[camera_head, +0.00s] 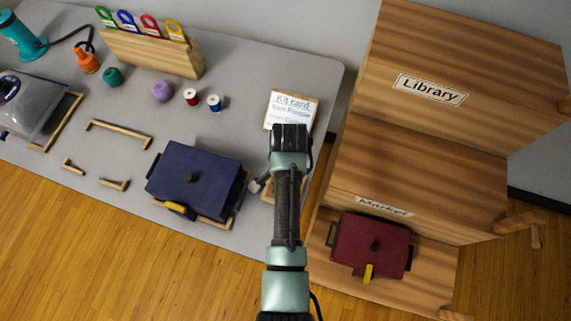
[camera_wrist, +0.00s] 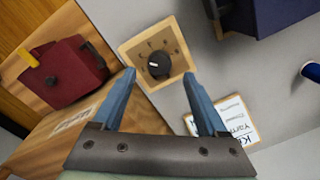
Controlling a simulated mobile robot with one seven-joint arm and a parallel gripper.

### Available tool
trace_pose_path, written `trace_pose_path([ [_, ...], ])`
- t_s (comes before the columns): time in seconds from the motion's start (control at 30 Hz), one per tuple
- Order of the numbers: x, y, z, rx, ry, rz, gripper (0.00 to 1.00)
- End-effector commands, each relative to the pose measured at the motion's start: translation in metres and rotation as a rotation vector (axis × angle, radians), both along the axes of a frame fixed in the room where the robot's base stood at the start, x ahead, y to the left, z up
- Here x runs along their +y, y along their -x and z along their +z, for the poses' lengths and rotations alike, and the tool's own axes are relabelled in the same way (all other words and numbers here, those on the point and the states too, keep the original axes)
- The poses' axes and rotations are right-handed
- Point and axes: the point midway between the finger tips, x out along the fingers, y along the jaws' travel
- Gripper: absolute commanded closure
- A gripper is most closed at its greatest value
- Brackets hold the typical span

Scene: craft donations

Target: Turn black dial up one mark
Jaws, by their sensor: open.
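The black dial (camera_wrist: 159,64) shows in the wrist view, a round knob with a white pointer line, set in a square wooden plate (camera_wrist: 138,45) with small marks around it. The plate lies on the grey table. In the head view my arm hides most of it; only a strip of the wooden plate (camera_head: 268,193) shows beside the arm. My gripper (camera_wrist: 158,75) is open, its two blue fingers apart and empty. In the wrist view the dial appears between and beyond the fingertips. I cannot tell the exact gap.
A navy case (camera_head: 195,182) sits left of the arm, and a red case (camera_head: 372,245) rests on the Market shelf (camera_head: 430,280) at right. Spools, yarn balls and a tag rack (camera_head: 150,52) occupy the back left.

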Motion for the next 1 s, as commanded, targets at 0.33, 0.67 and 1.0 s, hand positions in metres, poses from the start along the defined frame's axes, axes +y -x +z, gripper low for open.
trace_pose_path([
  [0.33, -0.003, 0.003, 0.070, -0.004, 0.000, -0.001, 0.24],
  [0.67, -0.004, 0.004, 0.087, -0.001, 0.001, -0.001, 0.24],
  [1.0, -0.004, 0.004, 0.086, 0.000, 0.000, -0.001, 0.24],
])
